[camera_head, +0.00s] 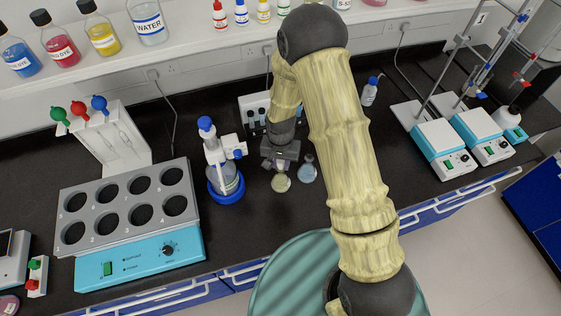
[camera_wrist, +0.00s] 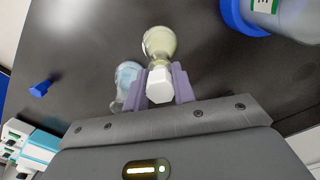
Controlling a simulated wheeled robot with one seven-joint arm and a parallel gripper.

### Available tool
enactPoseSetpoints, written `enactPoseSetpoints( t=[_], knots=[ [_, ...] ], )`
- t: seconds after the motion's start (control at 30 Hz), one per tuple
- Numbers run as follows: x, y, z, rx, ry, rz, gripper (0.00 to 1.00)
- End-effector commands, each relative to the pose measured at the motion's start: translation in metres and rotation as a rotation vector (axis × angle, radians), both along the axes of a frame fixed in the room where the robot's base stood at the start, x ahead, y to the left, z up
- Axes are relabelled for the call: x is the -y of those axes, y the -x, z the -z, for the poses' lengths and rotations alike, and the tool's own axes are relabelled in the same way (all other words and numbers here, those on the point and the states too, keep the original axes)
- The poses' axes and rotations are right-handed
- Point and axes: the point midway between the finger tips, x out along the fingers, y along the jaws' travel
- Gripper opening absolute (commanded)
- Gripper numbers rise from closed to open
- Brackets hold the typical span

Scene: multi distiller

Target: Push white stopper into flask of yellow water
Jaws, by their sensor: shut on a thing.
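The flask of yellow water (camera_head: 281,183) stands on the black bench below my gripper (camera_head: 280,155). It also shows in the wrist view (camera_wrist: 160,42), just beyond the fingertips. My gripper (camera_wrist: 160,80) is shut on the white stopper (camera_wrist: 160,88), with one purple-grey finger on each side of its faceted head. The stopper lines up with the yellow flask; its lower end is hidden, so I cannot tell how deep it sits in the neck. A flask of blue liquid (camera_head: 307,171) stands close to the right of the yellow one and beside a finger in the wrist view (camera_wrist: 127,75).
A flask in a blue ring base (camera_head: 226,192) stands left of the flasks. A grey block with several round holes (camera_head: 128,204) on a blue heater lies further left. A small blue-capped bottle (camera_head: 369,94) stands behind on the right. Bare bench lies between it and the hotplates (camera_head: 442,150).

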Motion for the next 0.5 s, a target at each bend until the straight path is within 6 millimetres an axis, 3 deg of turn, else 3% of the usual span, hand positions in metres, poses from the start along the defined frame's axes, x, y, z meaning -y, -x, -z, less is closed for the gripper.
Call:
enactPoseSetpoints(
  t=[0.2, 0.23, 0.33, 0.5],
  knots=[
    [-0.0001, -0.0001, 0.0043, 0.000, 0.000, 0.000, 0.05],
    [-0.0001, -0.0001, 0.0038, 0.000, 0.000, 0.000, 0.30],
    [-0.0001, 0.0000, 0.0035, 0.000, 0.000, 0.000, 0.49],
    [-0.0001, 0.0000, 0.0034, 0.000, 0.000, 0.000, 0.51]
  ],
)
